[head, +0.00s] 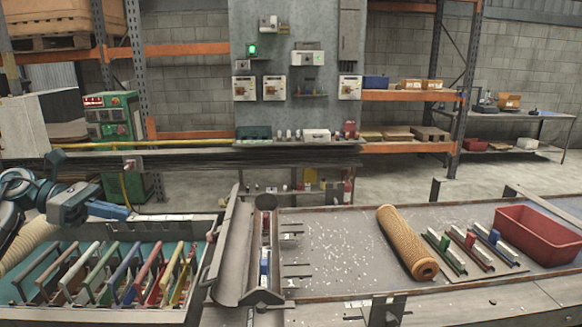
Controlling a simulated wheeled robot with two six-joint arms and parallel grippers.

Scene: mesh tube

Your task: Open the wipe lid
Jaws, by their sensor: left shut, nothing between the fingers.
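A long grey curved metal flap (232,252) stands tilted at the middle of the bench, beside a narrow slot (265,240) holding small white and blue items. It looks like the wipe lid, but I cannot tell for sure. My left gripper (126,212) is at the left, shut and empty, above the back edge of the tray of coloured frames. It is well to the left of the flap and apart from it. A tan mesh tube (408,243) lies slanted on the right bench. My right gripper is not in view.
A teal-lined tray (112,313) with several coloured frames fills the front left, between my left gripper and the flap. A red bin (540,236) and a rack of coloured blocks (474,250) stand at the right. White flecks litter the bench (335,250).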

